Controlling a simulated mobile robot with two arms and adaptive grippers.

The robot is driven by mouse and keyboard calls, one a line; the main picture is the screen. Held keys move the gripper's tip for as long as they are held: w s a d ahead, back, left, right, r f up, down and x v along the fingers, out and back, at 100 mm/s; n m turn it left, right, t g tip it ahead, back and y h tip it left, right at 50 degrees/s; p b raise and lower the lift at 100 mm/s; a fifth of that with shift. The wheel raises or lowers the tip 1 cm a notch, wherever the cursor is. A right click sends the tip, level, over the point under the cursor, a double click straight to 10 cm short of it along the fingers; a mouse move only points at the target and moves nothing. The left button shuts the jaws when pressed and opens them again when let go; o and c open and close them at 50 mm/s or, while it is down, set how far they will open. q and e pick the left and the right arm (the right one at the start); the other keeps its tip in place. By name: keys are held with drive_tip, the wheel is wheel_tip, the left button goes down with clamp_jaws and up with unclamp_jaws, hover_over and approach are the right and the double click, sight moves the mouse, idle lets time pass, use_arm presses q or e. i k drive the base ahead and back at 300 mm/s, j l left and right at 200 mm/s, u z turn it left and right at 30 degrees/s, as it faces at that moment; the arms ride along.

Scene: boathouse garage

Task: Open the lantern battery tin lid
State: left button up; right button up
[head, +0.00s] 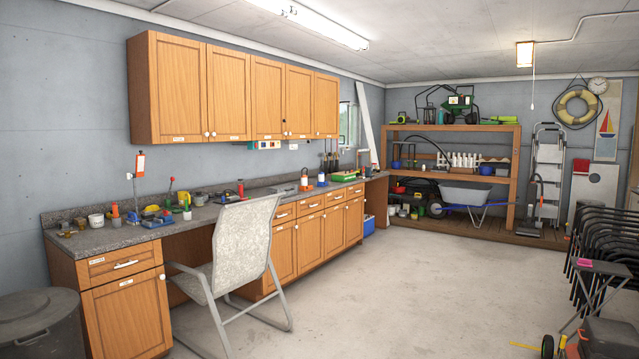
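I cannot pick out the lantern battery tin for certain. Many small items stand on the long grey countertop (140,233) along the left wall, too small to tell apart. A pale round container (96,221) stands near the counter's left end. Two small white-bodied items (304,181) with coloured parts stand farther along the counter. Neither of my grippers shows in the head view.
A grey mesh chair (243,240) stands against the counter's front. A dark lidded bin (40,322) is at the lower left. A blue-framed wheelbarrow (466,194) and stacked black chairs (605,250) are at the right. The middle floor (400,270) is clear.

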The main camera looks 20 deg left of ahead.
sight(286, 188)
drive_tip(key=i+j+u, duration=0.1)
drive_tip(key=i+u, duration=0.35)
drive_tip(key=i, duration=6.05)
